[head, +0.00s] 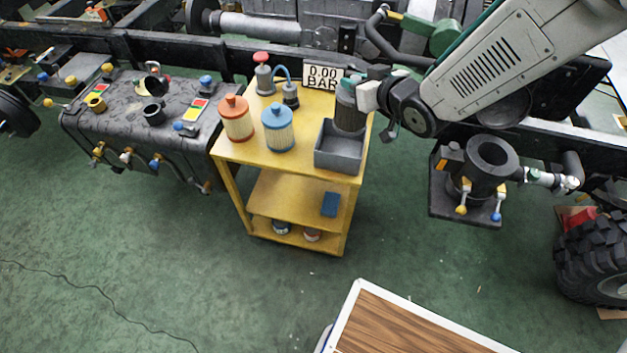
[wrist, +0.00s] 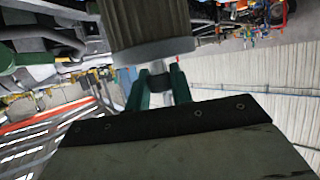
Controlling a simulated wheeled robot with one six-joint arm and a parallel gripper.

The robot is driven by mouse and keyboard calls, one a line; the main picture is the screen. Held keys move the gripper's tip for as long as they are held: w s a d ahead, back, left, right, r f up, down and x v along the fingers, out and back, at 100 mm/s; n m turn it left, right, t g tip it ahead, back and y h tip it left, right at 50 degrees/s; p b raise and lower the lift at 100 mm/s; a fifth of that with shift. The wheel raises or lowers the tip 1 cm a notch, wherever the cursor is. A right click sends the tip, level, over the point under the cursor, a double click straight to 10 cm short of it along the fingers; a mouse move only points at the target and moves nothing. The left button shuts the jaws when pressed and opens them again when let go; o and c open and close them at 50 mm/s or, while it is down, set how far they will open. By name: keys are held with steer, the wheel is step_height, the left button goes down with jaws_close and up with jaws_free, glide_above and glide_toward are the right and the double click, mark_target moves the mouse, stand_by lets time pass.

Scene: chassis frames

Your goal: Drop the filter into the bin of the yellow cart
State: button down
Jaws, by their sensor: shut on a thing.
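The filter (head: 350,112) is a dark, ribbed cylinder, upright at the right end of the yellow cart (head: 300,170). My gripper (head: 366,96) is shut on the filter's upper part, reaching in from the right. The bin (head: 338,160) is an open grey box on the cart's top near its front right corner. The filter's lower end overlaps the bin's back part in the head view; I cannot tell whether it is above the rim or inside. In the wrist view the filter (wrist: 150,30) shows large at the top, beyond my green gripper fingers (wrist: 158,82).
An orange filter (head: 236,118) and a blue filter (head: 277,127) stand left of the bin. A black chassis rail runs behind.

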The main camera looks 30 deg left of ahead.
steer(key=shift+f, duration=1.05)
steer(key=c, duration=1.1)
jaws_free()
steer(key=shift+c, duration=0.2)
steer(key=v, duration=0.7)
steer(key=shift+s+d+r, duration=0.15)
steer(key=shift+s+d, duration=0.05)
steer(key=shift+d, duration=0.1)
